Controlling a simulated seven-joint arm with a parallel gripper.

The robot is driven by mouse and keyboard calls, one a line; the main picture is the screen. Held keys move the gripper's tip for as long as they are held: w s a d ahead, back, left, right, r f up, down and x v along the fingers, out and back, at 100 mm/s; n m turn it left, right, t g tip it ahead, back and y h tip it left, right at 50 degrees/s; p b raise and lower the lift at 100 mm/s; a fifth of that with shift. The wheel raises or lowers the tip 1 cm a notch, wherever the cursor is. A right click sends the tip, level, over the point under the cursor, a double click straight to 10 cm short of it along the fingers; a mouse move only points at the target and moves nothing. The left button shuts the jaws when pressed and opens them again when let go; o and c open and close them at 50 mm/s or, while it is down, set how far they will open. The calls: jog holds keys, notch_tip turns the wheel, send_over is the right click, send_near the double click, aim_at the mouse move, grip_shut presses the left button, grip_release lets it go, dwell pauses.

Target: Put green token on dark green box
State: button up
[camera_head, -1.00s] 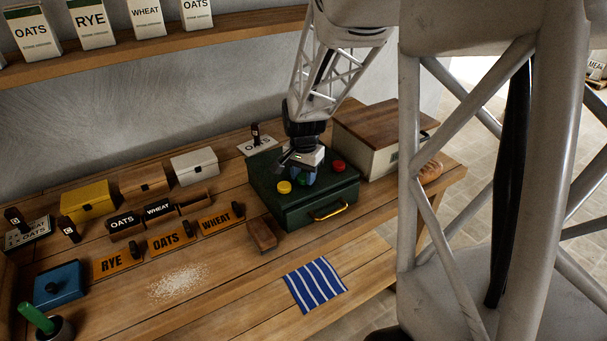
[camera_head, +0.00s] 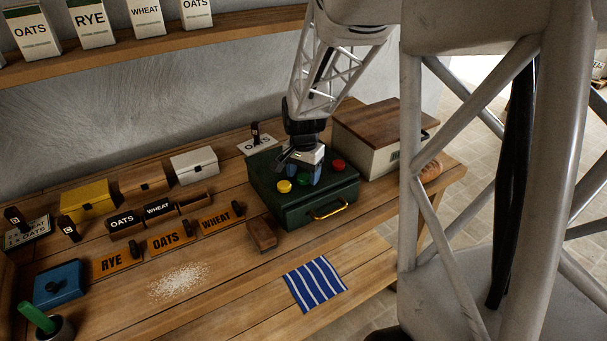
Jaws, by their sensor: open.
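The dark green box (camera_head: 287,209) stands on the bench, with a yellow handle on its front. On its lid are a yellow token (camera_head: 284,186), a red token (camera_head: 338,166) and a green token (camera_head: 304,179). The green token lies between the other two and is partly hidden by my gripper. My gripper (camera_head: 308,176) is open, pointing down right over the lid at the green token. I cannot tell whether its fingers touch the token.
A wood-topped bread box (camera_head: 376,133) stands right of the green box. A brown block (camera_head: 262,235) lies in front of it, and a striped cloth (camera_head: 315,283) farther forward. Signs such as the WHEAT plate (camera_head: 217,221) and small boxes fill the left. A loaf (camera_head: 430,171) lies at right.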

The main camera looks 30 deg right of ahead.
aim_at(303, 177)
notch_tip(303, 177, up, 12)
jog(key=shift+f, duration=0.15)
dwell(0.4)
jog(key=shift+a, duration=0.1)
dwell(0.5)
jog(key=s+a+r+n+t, duration=0.1)
jog(key=s+a+r+n, duration=0.1)
jog(key=s+a+n, duration=0.4)
jog(key=s+a+r+n+t, duration=0.1)
jog(key=s+a+n, duration=0.4)
jog(key=s+a, duration=0.7)
jog(key=s+r, duration=0.1)
jog(key=s, duration=0.4)
jog(key=shift+s+a+n+t, duration=0.25)
jog(key=shift+n+t, duration=0.05)
jog(key=shift+n, duration=0.1)
